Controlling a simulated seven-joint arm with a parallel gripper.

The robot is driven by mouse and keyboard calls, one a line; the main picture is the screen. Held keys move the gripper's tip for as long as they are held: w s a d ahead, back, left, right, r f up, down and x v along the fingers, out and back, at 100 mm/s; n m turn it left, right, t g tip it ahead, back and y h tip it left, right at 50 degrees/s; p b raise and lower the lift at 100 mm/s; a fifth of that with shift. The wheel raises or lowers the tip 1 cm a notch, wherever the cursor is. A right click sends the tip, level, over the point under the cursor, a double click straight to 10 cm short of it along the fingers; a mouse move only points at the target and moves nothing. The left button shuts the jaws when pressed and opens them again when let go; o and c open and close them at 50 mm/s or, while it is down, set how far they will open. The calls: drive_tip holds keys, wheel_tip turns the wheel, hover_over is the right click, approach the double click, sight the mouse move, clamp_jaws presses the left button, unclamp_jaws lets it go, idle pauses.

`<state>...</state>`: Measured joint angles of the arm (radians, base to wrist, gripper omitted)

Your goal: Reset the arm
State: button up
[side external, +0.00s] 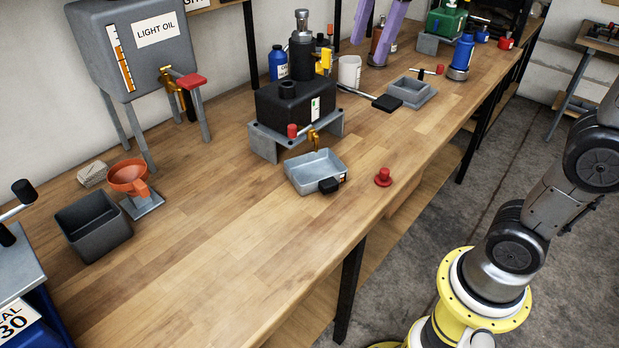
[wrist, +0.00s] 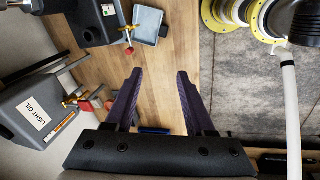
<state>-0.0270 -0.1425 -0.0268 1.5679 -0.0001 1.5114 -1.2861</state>
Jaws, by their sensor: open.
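My gripper (side external: 368,50) shows at the top of the side external view as two purple fingers hanging down over the back part of the bench. In the wrist view my gripper (wrist: 159,74) has its two dark purple fingers well apart, with nothing between them but bare wood. It is open and empty. The upper part of my arm is out of the side view.
The bench's front middle is clear.

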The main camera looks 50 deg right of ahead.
drive_tip(key=s+f+m+t, duration=0.3)
drive_tip(key=s+f+m, duration=1.1)
drive_tip(key=f+m, duration=0.1)
drive_tip(key=shift+d+f, duration=0.4)
drive_tip(key=shift+f, duration=0.2)
